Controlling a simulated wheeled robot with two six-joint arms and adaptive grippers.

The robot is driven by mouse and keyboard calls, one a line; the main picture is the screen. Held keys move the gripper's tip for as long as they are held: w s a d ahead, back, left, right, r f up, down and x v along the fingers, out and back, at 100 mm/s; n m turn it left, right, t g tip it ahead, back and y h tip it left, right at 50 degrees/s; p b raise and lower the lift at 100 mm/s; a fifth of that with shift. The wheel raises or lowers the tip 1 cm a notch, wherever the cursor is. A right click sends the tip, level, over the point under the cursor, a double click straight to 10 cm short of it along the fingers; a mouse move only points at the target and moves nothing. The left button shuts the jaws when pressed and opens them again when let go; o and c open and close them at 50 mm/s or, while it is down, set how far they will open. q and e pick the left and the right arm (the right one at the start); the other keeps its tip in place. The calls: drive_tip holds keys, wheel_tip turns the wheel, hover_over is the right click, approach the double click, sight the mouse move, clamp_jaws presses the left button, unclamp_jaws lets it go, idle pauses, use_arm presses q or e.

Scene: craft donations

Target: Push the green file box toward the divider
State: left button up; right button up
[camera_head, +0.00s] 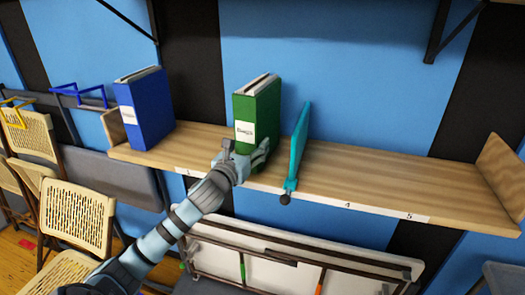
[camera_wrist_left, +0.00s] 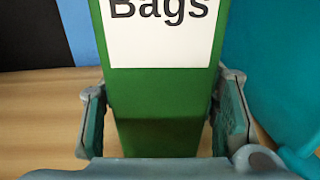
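The green file box (camera_head: 257,112) stands upright on the wooden shelf, with a white label on its front. In the left wrist view the box (camera_wrist_left: 160,108) fills the middle, and its label reads "Bags". My left gripper (camera_head: 246,154) is low at the front of the box. In the wrist view its fingers (camera_wrist_left: 165,105) are spread wide, one on each side of the box's lower front, with narrow gaps. My right gripper is not in view.
A blue file box (camera_head: 145,110) stands farther left on the shelf (camera_head: 400,190). The shelf is bare right of the divider, up to a wooden end panel (camera_head: 502,172). Folding chairs (camera_head: 75,215) hang lower left, and a folded white table (camera_head: 300,255) is below the shelf.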

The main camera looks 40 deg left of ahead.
use_arm(q)
drive_tip(key=shift+d, duration=0.1)
drive_tip(key=c, duration=0.4)
drive_tip(key=shift+d+p, duration=0.55)
drive_tip(key=shift+w+d+p, duration=0.35)
drive_tip(key=shift+w+d, duration=0.05)
drive_tip(key=shift+d, duration=0.5)
drive_tip(key=shift+w+d+p, duration=0.35)
drive_tip(key=shift+w+d, duration=0.05)
drive_tip(key=shift+d, duration=0.45)
drive_tip(key=shift+s+a, duration=0.1)
drive_tip(key=o, duration=1.2)
drive_tip(key=shift+c, duration=0.2)
